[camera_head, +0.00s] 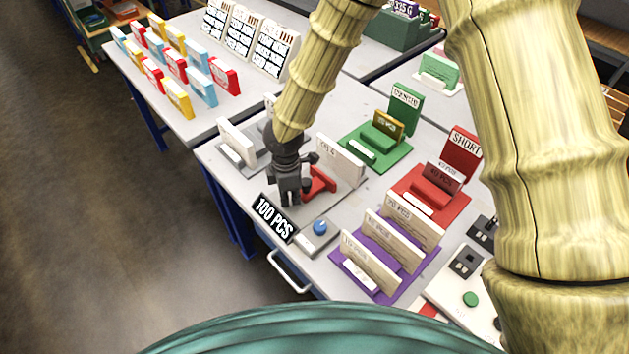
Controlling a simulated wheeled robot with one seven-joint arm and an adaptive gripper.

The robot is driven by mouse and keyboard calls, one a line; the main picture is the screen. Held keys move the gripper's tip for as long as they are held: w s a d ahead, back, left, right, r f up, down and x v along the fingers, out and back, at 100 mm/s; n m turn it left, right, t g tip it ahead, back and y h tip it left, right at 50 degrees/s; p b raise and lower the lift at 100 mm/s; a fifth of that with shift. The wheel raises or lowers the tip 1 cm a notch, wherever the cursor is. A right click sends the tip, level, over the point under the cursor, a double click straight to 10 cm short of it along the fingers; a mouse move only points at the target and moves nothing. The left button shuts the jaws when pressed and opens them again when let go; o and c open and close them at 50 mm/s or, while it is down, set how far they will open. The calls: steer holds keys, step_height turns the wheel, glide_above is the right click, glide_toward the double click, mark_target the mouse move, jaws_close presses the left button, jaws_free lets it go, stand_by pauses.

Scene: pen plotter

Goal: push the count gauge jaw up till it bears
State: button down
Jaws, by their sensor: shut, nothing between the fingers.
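The count gauge stands near the front left of the table, with a black "100 PCS" sign (273,219) at its front edge. A red jaw (319,184) shows just right of my gripper, low on the grey base in front of a cream upright plate (340,160). My gripper (290,200) is shut and empty, pointing down beside the red jaw on its left. Its fingers hide part of the gauge, and I cannot tell whether they touch the jaw.
A blue knob (320,227) sits right of the sign. A purple rack (371,275) with cream cards, a red "SHORT" stand (432,205) and a green stand (377,148) stand to the right. A white block (237,143) stands behind left. My arm crosses above.

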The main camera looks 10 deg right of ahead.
mark_target(310, 179)
steer(key=shift+w+d+p, duration=0.45)
steer(key=shift+w+d, duration=0.2)
steer(key=shift+d, duration=0.35)
steer(key=shift+w+d+p, duration=0.4)
steer(key=shift+w+d, duration=0.3)
steer(key=shift+d, duration=0.25)
steer(key=shift+w+d+p, duration=0.45)
steer(key=shift+w+d, duration=0.2)
steer(key=shift+d, duration=0.35)
stand_by(1.5)
steer(key=shift+w+r+p, duration=0.15)
steer(key=shift+r+p, duration=3.35)
steer(key=shift+r, duration=1.05)
steer(key=shift+f, duration=0.1)
